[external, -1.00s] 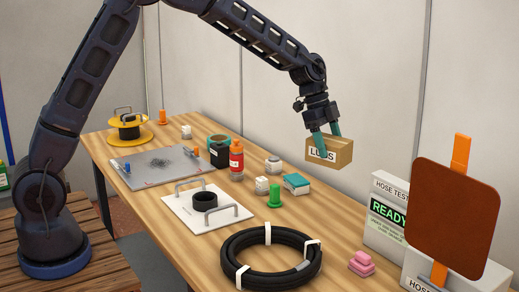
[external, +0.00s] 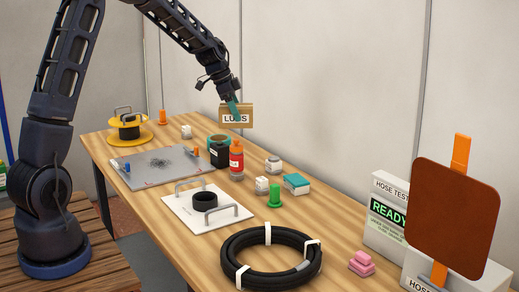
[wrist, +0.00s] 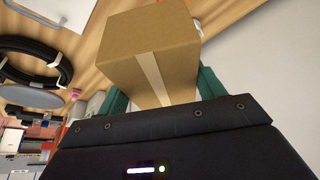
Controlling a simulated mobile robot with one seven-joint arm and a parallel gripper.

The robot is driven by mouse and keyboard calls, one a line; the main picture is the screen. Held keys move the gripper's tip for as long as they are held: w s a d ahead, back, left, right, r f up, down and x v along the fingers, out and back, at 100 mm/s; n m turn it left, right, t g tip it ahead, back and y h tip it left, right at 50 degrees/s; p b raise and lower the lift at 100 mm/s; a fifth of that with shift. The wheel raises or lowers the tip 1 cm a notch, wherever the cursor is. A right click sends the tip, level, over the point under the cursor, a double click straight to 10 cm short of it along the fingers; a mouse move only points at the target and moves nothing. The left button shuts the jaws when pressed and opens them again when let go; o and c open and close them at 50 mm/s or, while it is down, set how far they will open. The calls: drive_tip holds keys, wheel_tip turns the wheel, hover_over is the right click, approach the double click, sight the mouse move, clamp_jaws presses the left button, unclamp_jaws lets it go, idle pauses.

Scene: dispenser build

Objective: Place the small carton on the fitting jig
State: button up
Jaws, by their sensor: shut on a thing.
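The small carton, a brown box (external: 246,109) with a white label reading "LUGS", is held in the air above the far side of the bench. My gripper (external: 234,108) has its teal fingers shut on the carton. In the wrist view the carton (wrist: 150,50) sits between the fingers, with a pale tape strip down one face. A white plate (external: 178,206) with two grey handles and a black ring lies on the bench, lower left of the carton. It may be the fitting jig; no label tells. A grey board (external: 137,177) with dark specks lies behind it.
Below the carton stand a dark jar (external: 219,155), a red bottle (external: 236,160) and a teal tape roll. A black hose coil (external: 235,248) lies at the front. A green peg (external: 274,196) stands right of the white plate. The hose tester (external: 385,215) is at right.

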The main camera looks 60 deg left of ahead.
drive_tip(key=s+a+n+y, duration=0.1)
drive_tip(key=s+a+n, duration=0.2)
drive_tip(key=s+a, duration=0.8)
drive_tip(key=s+a+n+y, duration=0.1)
drive_tip(key=s+a+n, duration=0.3)
drive_tip(key=s+a, duration=0.7)
drive_tip(key=shift+t, duration=0.5)
drive_tip(key=f, duration=0.6)
drive_tip(key=w+a+f, duration=0.1)
drive_tip(key=f, duration=0.6)
drive_tip(key=w+a+f, duration=0.1)
drive_tip(key=f, duration=0.5)
drive_tip(key=shift+w+f, duration=0.15)
drive_tip(key=shift+f, duration=0.25)
drive_tip(key=shift+f, duration=0.15)
drive_tip(key=o, duration=1.1)
drive_tip(key=shift+o, duration=0.2)
drive_tip(key=v, duration=1.2)
drive_tip(key=shift+d, duration=0.15)
